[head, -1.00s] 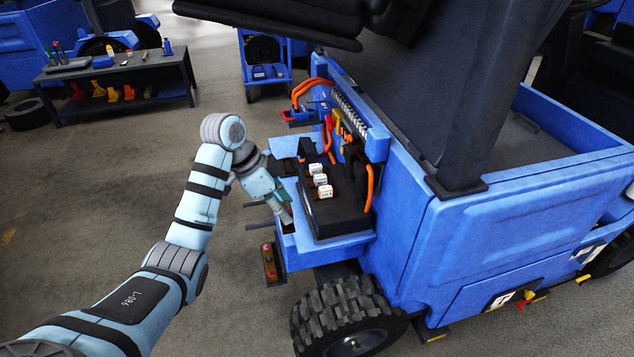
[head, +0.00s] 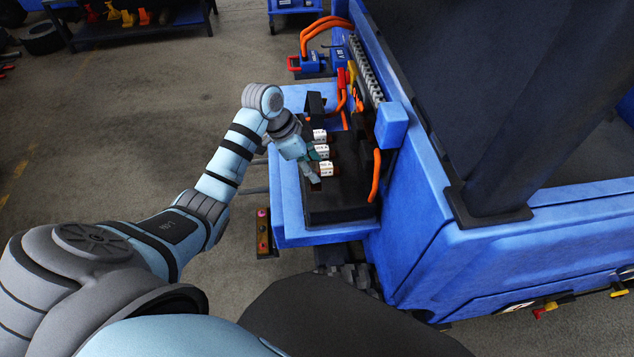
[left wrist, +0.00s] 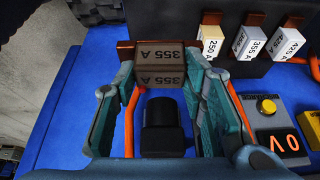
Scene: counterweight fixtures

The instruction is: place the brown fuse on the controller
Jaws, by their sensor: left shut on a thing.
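The brown fuse (left wrist: 158,79), a boxy block marked 355 A with reddish-brown end tabs, is between the fingers of my left gripper (left wrist: 162,88) in the left wrist view. My left gripper (head: 311,178) is shut on it, at the near end of the fuse row in the head view. There the fuse is mostly hidden by the fingers. The controller (head: 345,200) is the black box on the blue ledge. The fuse is at its edge; I cannot tell whether it touches. My right gripper is not in view.
Three white-labelled fuses (head: 322,152) stand in a row on the controller. Orange cables (head: 376,175) run along its right side. A black block (left wrist: 162,127) and a 0 V display (left wrist: 286,141) are on the blue ledge (head: 290,230).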

